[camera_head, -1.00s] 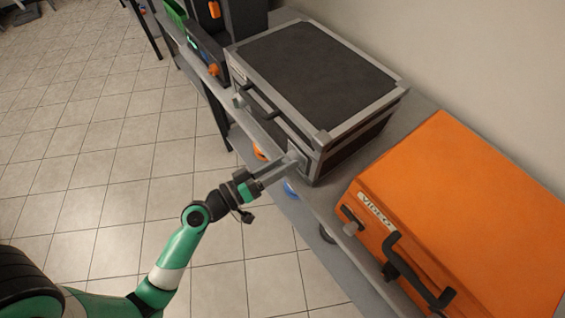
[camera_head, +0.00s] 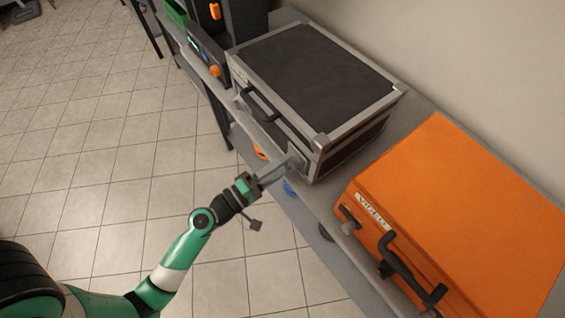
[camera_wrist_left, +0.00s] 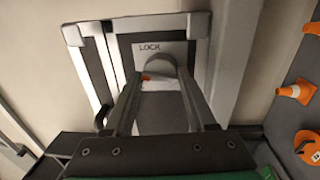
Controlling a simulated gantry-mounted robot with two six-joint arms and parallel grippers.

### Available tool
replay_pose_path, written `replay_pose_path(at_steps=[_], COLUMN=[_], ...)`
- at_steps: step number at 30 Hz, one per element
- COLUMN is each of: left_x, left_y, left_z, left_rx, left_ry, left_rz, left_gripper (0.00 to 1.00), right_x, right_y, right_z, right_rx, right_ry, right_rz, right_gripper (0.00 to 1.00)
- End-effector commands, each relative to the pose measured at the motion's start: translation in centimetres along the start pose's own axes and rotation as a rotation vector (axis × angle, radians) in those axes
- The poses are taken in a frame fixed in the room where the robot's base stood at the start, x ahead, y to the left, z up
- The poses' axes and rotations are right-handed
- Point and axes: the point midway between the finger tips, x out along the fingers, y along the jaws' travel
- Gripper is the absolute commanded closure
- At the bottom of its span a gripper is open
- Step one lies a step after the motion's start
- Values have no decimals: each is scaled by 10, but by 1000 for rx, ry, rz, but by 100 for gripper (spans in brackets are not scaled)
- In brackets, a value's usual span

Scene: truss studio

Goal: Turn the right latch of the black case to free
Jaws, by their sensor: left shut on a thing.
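The black case (camera_head: 315,75) with grey metal edges stands shut on the shelf in the head view. Its right latch plate sits low on the front near the right corner. My left gripper (camera_head: 292,164) reaches that spot from the front. In the left wrist view the latch (camera_wrist_left: 157,64) is a grey rounded piece on a pale plate (camera_wrist_left: 175,50) marked LOCK. My left gripper (camera_wrist_left: 157,88) has a finger on each side of it and is shut on it. The fingers hide part of the latch. My right gripper is out of view.
An orange case (camera_head: 465,215) marked VIDEO stands to the right with its dark handle (camera_head: 410,270) toward the front. The black case's handle (camera_head: 262,102) is left of the latch. The tiled floor in front is clear.

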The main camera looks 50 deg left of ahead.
Motion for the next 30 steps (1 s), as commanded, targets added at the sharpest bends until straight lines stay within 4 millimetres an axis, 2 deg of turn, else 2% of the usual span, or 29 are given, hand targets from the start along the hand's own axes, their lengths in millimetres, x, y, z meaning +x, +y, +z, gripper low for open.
replay_pose_path(at_steps=[10,26,27,30], left_x=[-1,-1,-1,-1], left_y=[-4,-5,-5,-5], left_z=[1,0,0,0], left_rx=[-156,-185,-185,-185], left_ry=[12,16,16,15], left_rz=[-7,-7,-7,-6], left_gripper=[99,99,42,24], right_x=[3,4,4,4], right_y=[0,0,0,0], right_z=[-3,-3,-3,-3], right_rx=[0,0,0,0], right_ry=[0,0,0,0], right_rz=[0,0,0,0], right_gripper=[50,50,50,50])
